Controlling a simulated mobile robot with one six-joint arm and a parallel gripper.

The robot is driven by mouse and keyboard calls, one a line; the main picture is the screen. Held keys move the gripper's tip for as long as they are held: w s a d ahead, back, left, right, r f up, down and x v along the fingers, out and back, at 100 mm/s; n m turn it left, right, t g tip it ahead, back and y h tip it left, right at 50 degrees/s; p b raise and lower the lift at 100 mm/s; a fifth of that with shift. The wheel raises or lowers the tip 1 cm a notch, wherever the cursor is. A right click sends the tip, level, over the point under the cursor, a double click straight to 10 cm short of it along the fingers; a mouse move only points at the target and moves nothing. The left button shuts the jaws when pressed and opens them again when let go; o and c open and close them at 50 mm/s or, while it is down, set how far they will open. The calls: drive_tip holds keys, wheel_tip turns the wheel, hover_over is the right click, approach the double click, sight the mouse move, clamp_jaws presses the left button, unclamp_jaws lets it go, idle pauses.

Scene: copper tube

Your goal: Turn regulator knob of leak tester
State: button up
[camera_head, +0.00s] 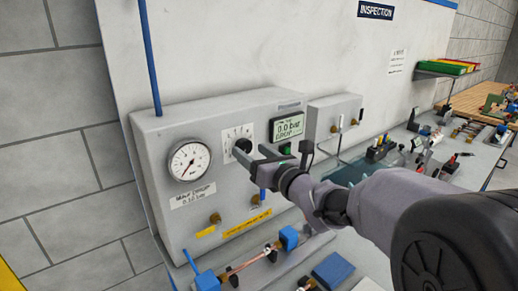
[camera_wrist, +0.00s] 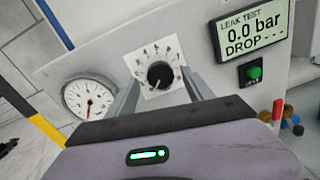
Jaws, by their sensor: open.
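The leak tester (camera_head: 150,135) is a light grey box on the wall panel. Its black regulator knob (camera_head: 243,147) sits on a white numbered scale plate, and in the wrist view the knob (camera_wrist: 160,75) shows between my fingers. My gripper (camera_head: 247,157) is open in front of the knob; in the wrist view its fingertips (camera_wrist: 159,79) lie left and right of the knob. I cannot tell whether they touch it. The round gauge (camera_head: 189,161) is left of the knob. The display (camera_head: 287,127) reads 0.0 bar, with DROP and dashes below.
A green button (camera_wrist: 254,73) is below the display, right of my gripper. Brass fittings (camera_head: 215,218) and a copper tube with blue clamps (camera_head: 289,237) are below. A second grey box (camera_head: 322,118) is to the right. A blue pipe (camera_head: 149,55) runs up from the tester.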

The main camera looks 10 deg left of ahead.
sight(243, 146)
drive_tip(key=shift+x, duration=1.45)
clamp_jaws()
drive_tip(key=shift+d, duration=0.1)
